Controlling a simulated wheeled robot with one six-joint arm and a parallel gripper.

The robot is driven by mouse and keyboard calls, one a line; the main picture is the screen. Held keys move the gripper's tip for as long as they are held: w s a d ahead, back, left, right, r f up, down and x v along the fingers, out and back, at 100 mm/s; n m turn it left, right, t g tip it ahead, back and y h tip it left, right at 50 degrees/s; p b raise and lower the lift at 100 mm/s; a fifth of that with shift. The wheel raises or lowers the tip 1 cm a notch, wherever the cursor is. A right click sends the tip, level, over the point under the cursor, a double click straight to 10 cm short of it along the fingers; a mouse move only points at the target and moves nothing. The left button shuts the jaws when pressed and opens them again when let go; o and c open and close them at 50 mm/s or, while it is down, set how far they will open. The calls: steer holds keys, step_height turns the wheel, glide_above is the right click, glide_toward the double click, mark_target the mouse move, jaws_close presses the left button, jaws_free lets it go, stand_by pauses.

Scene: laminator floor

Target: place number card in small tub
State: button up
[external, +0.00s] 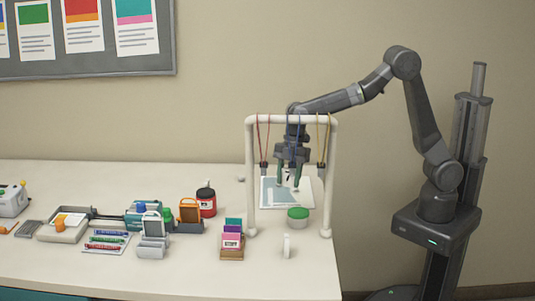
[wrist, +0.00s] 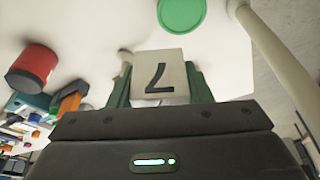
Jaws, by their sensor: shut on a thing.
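The number card (wrist: 158,76), pale with a black 7-like figure, is held between the green fingertips of my gripper (wrist: 158,84). In the external view my gripper (external: 288,182) points down above the table, seen through the white frame; the card is hard to make out there. Whether the green is a lid or the inside, I cannot tell.
A white frame (external: 334,180) with hanging coloured cords stands around this spot. A red jar (external: 206,201), a coloured card holder (external: 232,243) and a small white upright item (external: 286,246) stand nearby.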

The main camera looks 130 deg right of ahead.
steer(key=s+a+r+n+y, duration=0.1)
steer(key=a+n, duration=0.2)
steer(key=n, duration=0.2)
glide_toward(299, 214)
steer(key=shift+g, duration=0.4)
steer(key=x, duration=0.5)
steer(key=shift+w+f, duration=0.3)
steer(key=shift+w, duration=0.2)
steer(key=shift+f, duration=0.25)
steer(key=o, duration=1.1)
steer(key=shift+r, duration=0.1)
steer(key=shift+c, duration=0.2)
steer(key=v, duration=1.2)
steer(key=shift+b, duration=0.35)
